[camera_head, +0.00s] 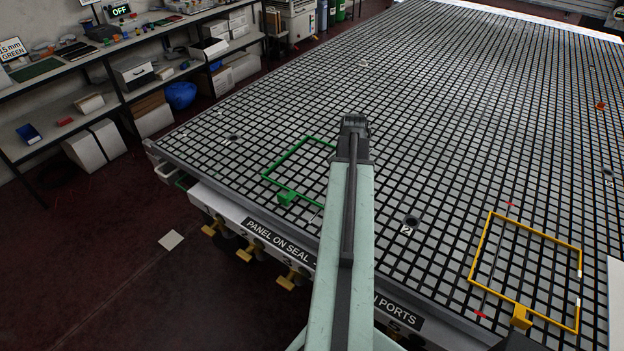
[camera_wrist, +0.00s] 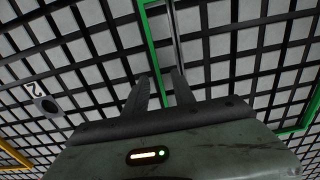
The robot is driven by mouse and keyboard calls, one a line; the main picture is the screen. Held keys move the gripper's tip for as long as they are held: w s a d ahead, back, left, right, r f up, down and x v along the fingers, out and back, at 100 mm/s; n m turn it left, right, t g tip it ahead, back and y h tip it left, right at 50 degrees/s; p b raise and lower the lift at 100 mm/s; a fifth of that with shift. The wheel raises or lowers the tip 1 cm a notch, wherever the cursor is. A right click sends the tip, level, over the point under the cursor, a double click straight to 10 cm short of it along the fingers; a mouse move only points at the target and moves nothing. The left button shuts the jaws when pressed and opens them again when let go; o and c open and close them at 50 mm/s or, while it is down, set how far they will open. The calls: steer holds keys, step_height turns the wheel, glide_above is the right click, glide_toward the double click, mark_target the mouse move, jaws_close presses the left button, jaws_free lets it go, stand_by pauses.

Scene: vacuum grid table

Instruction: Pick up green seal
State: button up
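The green seal is a thin rectangular frame (camera_head: 284,156) lying on the grid table, with a small green block on its near side. My arm hides its right part in the head view. My gripper (camera_head: 354,122) is over the table by the seal's far right part. In the wrist view, my gripper's two fingers (camera_wrist: 160,74) are apart. One green bar of the seal (camera_wrist: 148,42) runs down between them, and a gap shows beside it. Another green side (camera_wrist: 303,112) shows at the right. Whether the fingers touch the bar cannot be told.
The black-lined grid table (camera_head: 450,120) is mostly clear. A yellow frame (camera_head: 473,255) lies at the right, beside a port marked 2 (camera_head: 412,221). Yellow valves (camera_head: 250,250) line the table's front edge. Loaded shelves (camera_head: 110,75) stand at the left.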

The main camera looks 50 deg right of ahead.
jaws_close()
stand_by(1.3)
